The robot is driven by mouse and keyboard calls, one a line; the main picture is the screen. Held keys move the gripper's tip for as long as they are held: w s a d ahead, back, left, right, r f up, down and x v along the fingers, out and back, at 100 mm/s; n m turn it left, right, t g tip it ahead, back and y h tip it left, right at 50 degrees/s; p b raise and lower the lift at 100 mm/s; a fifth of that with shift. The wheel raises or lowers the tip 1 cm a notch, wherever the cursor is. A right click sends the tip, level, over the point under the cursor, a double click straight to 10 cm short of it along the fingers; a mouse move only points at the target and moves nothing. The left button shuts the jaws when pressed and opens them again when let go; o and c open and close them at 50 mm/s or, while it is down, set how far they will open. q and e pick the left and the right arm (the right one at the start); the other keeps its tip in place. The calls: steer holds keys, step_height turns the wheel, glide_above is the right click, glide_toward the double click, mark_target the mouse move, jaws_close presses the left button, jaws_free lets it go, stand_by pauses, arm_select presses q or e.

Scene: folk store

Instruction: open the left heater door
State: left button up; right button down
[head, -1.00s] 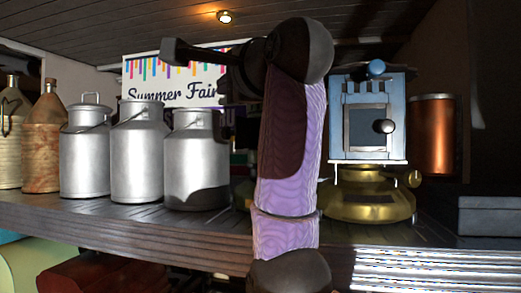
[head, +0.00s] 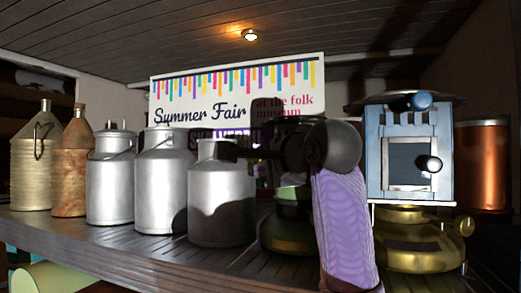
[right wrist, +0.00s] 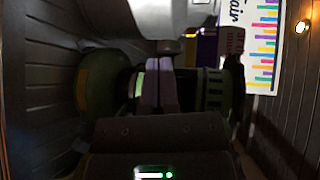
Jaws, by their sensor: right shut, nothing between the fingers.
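Two heaters stand on the shelf. The left one is dark green (head: 287,237), mostly hidden behind my right arm and in shadow. Its door cannot be made out. In the right wrist view, turned on its side, green parts (right wrist: 98,82) show on both sides of my fingers. The right heater is blue (head: 375,155) on a brass base, with a framed front and a dark round knob (head: 429,164). My right gripper (right wrist: 160,62) is shut and empty, close in front of the green heater; contact cannot be told. My left gripper is not in view.
Several metal milk cans (head: 222,200) stand left of the green heater, close to my right gripper. Two tan bottles (head: 70,165) stand farther left. A copper cylinder (head: 482,165) is at the right. A Summer Fair sign (head: 235,95) hangs behind.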

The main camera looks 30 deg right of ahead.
steer(key=shift+w, duration=0.7)
steer(key=shift+w+a, duration=0.55)
steer(key=shift+w, duration=0.2)
steer(key=shift+d, duration=0.1)
